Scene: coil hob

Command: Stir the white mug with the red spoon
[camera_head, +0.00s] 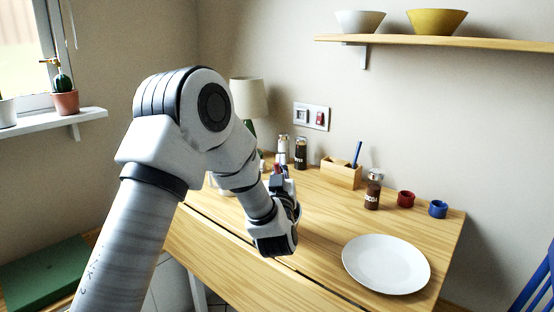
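My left arm reaches in from the left over the wooden table, and my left gripper (280,175) is at its far end, pointing away from the camera. The wrist hides most of the fingers, so I cannot tell whether they are open or shut. A small red patch shows at the fingertips; it may be part of the red spoon, but it is too small to tell. A white rounded piece (222,187) shows just below the forearm, mostly hidden; it may be the white mug. My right gripper is not in view.
The wooden table (330,220) holds a white plate (386,264) at the front right. Behind are a wooden box with a blue pen (342,172), a brown jar (373,190), and red (405,199) and blue (438,209) cups. A lamp (248,98) stands behind the arm.

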